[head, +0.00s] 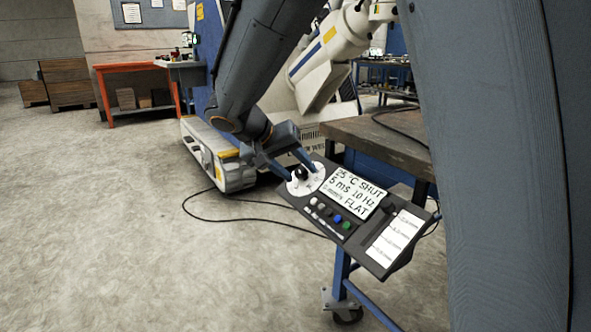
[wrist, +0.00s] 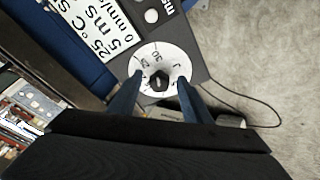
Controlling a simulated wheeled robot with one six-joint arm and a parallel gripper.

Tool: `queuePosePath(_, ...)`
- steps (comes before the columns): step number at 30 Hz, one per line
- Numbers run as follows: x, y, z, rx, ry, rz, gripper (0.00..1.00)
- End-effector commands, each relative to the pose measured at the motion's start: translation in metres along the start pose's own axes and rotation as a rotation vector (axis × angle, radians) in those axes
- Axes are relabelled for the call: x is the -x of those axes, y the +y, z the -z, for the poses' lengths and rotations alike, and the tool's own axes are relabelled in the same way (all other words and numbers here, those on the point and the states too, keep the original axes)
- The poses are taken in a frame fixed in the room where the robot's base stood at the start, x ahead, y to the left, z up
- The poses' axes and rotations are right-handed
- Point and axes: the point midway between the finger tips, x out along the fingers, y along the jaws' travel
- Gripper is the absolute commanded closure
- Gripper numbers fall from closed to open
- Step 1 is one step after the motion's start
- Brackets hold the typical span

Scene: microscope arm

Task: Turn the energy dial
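The energy dial is a black knob (head: 301,173) on a round white scale plate (head: 312,186) at the left end of a dark control panel (head: 290,196). In the wrist view the knob (wrist: 158,82) lies between the two blue fingers, with the white scale plate (wrist: 149,64) around it. My gripper (head: 297,168) is open and reaches down over the dial, one finger on each side. In the wrist view my gripper (wrist: 160,88) shows gaps between fingers and knob. The knob's underside is hidden.
The panel has a white display (head: 352,190) reading "25 °C SHUT", several coloured buttons (head: 338,219) and white label strips (head: 396,238). A workbench (head: 375,137) stands behind it. A black cable (head: 235,219) loops over the floor. A white and yellow machine (head: 222,160) stands behind my arm.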

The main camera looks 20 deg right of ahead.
Motion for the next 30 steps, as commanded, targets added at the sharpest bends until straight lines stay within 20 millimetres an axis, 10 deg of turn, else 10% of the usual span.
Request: queuePosePath(30, 0.079, 0.000, 0.000, 0.000, 0.001, 0.000, 0.56)
